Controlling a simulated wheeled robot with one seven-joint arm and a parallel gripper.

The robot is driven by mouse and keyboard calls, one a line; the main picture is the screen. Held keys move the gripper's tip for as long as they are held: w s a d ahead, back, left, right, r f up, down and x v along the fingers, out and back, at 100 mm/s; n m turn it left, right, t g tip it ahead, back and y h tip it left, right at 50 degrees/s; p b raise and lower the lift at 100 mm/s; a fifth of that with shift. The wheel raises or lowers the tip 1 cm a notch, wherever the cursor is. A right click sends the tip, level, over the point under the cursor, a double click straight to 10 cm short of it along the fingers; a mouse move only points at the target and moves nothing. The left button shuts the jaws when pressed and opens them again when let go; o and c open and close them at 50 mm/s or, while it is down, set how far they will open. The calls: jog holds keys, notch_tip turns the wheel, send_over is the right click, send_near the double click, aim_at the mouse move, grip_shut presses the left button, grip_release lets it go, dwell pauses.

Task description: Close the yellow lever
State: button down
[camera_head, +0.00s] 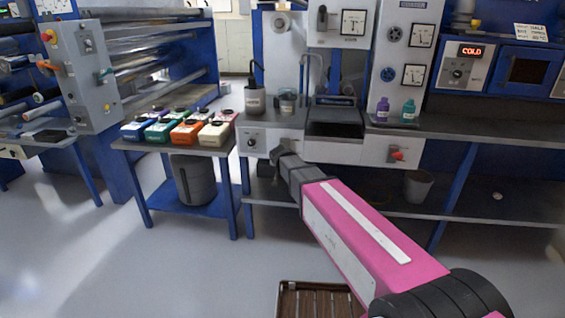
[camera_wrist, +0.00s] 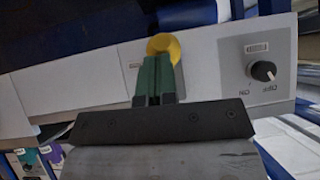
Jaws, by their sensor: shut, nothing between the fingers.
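The yellow lever (camera_wrist: 165,44) shows in the wrist view as a rounded yellow piece on a pale panel (camera_wrist: 100,88). My gripper (camera_wrist: 156,58) is shut and empty, its green fingers together with their tips right at the lever and covering part of it. I cannot tell whether they touch it. In the head view my gripper (camera_head: 275,155) is at the front of the bench's pale panel (camera_head: 262,132), right of a black knob (camera_head: 250,142). The lever itself cannot be made out there, behind my gripper.
The black knob (camera_wrist: 263,71) is right of the lever in the wrist view. A red knob (camera_head: 397,156) is on the panel farther right.

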jog(key=shift+f, duration=0.2)
dwell(0.3)
jog(key=shift+r, duration=0.1)
jog(key=s+f+v, duration=0.1)
jog(key=v, duration=1.2)
jog(key=shift+s+d+r, duration=0.15)
jog(key=shift+s, duration=0.1)
